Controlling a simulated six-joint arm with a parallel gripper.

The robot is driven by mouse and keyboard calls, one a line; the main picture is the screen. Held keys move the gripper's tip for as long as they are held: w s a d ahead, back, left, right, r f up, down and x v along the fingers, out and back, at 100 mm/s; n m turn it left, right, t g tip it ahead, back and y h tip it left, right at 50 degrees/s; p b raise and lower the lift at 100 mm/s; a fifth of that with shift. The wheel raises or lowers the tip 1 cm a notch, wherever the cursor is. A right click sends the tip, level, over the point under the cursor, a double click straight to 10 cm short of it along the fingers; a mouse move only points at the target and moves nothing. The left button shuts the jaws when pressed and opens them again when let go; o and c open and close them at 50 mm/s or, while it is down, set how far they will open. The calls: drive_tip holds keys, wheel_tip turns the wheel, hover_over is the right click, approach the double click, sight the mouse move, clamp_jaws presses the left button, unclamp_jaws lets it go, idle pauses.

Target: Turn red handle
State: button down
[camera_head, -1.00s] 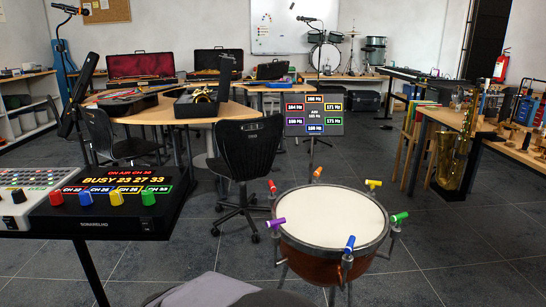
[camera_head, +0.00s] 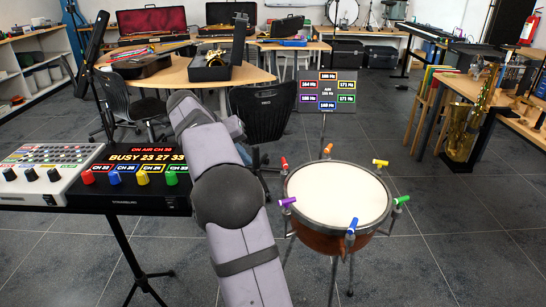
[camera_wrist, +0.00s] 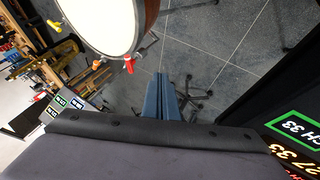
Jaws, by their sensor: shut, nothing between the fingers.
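The red handle (camera_head: 284,163) stands on the left rim of a copper kettle drum (camera_head: 322,243) with a white head. In the wrist view the red handle (camera_wrist: 129,66) shows at the drum's lower edge, left of my gripper. Orange (camera_head: 327,150), yellow (camera_head: 380,163), green (camera_head: 401,200), blue (camera_head: 352,227) and purple (camera_head: 287,202) handles ring the same rim. My gripper (camera_wrist: 161,76) is shut and empty, with its blue fingers side by side, apart from the red handle. In the head view my arm hides most of it.
A black box (camera_head: 125,203) with coloured knobs, one red, stands on the left beside a grey mixer (camera_head: 42,165). A display panel with Hz labels (camera_head: 327,92) stands behind the drum. A black chair (camera_head: 262,110) is behind my arm. Floor is clear right of the drum.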

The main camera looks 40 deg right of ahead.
sight(284, 166)
drive_tip(key=s+d+f, duration=0.1)
drive_tip(key=d+f, duration=0.4)
drive_tip(key=d, duration=0.6)
drive_tip(key=shift+m+h+b, duration=0.3)
drive_tip(key=shift+b, duration=0.15)
drive_tip(key=shift+p, duration=0.6)
drive_tip(key=m+g+p, duration=0.1)
drive_tip(key=p, duration=0.3)
drive_tip(key=d+m+g+p, duration=0.1)
drive_tip(key=m+p, duration=0.1)
drive_tip(key=p, duration=0.2)
drive_tip(key=m+g+p, duration=0.1)
drive_tip(key=p, duration=0.3)
drive_tip(key=shift+w+d+r+m+p, duration=0.15)
drive_tip(key=shift+d+m+p, duration=0.15)
drive_tip(key=shift+m, duration=0.1)
drive_tip(key=shift+d, duration=0.1)
